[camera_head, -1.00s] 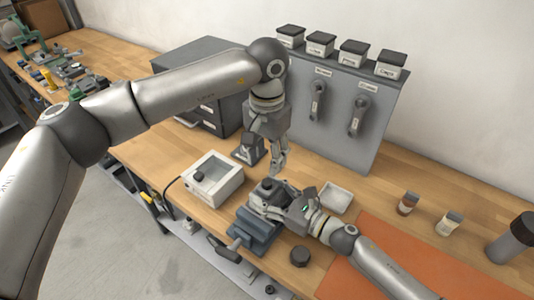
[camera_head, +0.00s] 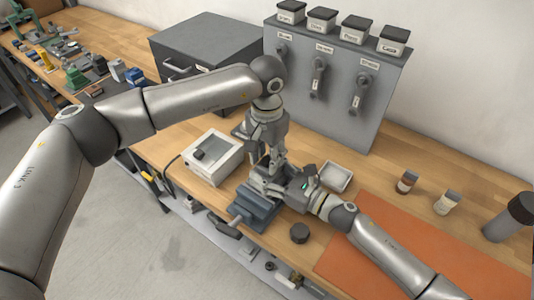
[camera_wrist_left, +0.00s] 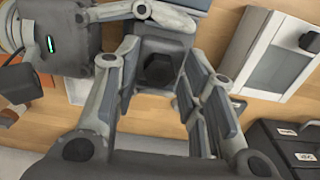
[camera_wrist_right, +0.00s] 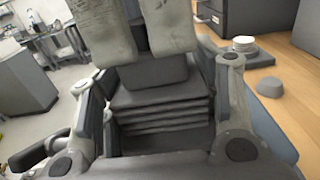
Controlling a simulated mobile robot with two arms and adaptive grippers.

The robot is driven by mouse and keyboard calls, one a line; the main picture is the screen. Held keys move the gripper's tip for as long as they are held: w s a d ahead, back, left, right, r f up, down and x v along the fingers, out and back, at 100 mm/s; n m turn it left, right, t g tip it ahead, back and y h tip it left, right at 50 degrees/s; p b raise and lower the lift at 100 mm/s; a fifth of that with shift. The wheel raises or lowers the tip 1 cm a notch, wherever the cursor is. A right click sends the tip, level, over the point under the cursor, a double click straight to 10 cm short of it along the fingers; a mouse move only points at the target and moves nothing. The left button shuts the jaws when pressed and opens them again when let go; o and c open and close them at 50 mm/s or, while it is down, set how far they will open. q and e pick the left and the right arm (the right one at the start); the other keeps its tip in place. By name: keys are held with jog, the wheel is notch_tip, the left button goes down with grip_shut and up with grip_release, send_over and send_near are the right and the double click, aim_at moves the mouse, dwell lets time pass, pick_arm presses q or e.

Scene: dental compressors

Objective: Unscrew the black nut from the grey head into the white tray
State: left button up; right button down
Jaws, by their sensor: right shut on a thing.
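The black nut (camera_wrist_left: 160,70) is a dark hexagon on top of the grey head (camera_wrist_right: 165,112), which has ribbed sides. My left gripper (camera_wrist_left: 163,80) points down over the head, its fingers apart on either side of the nut; in the head view (camera_head: 272,168) it hides the nut. I cannot tell whether its fingers touch the nut. My right gripper (camera_wrist_right: 158,100) is shut on the grey head from the side; it also shows in the head view (camera_head: 285,187). The white tray (camera_head: 346,184) stands just right of the head, behind my right gripper.
A blue vise (camera_head: 254,210) is under the head. A white box with a grey top (camera_head: 213,158) stands to the left, and a black round piece (camera_head: 299,233) in front. An orange mat (camera_head: 440,250) covers the right.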

pick_arm(q)
grip_shut()
jog(key=n, duration=1.1)
jog(key=shift+n, duration=0.4)
jog(key=n, duration=0.8)
jog(key=shift+r, duration=0.1)
jog(key=n, duration=2.1)
jog(key=shift+w, duration=0.1)
jog(key=n, duration=0.6)
jog(key=shift+n, duration=0.4)
jog(key=n, duration=0.6)
